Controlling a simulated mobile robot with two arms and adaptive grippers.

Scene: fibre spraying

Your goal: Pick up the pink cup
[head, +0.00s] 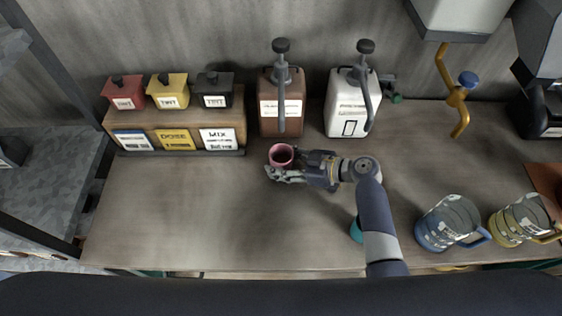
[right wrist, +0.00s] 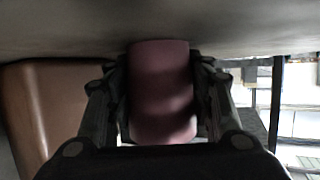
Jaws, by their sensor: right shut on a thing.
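The pink cup (head: 281,156) is near the middle of the table, in front of the brown dispenser. My right gripper (head: 284,166) is at the cup, coming from the right. In the right wrist view the pink cup (right wrist: 161,92) sits between the two fingers of my right gripper (right wrist: 163,110), which are shut on it, one on each side. I cannot tell whether the cup touches the table. My left gripper is not in view.
A brown dispenser (head: 270,108) and a white dispenser (head: 342,105) stand behind the cup. A wooden rack (head: 240,125) with small red, yellow and black containers is at the back left. A blue jug (head: 435,228) and a yellow jug (head: 507,226) stand at the right. The table's front left is clear.

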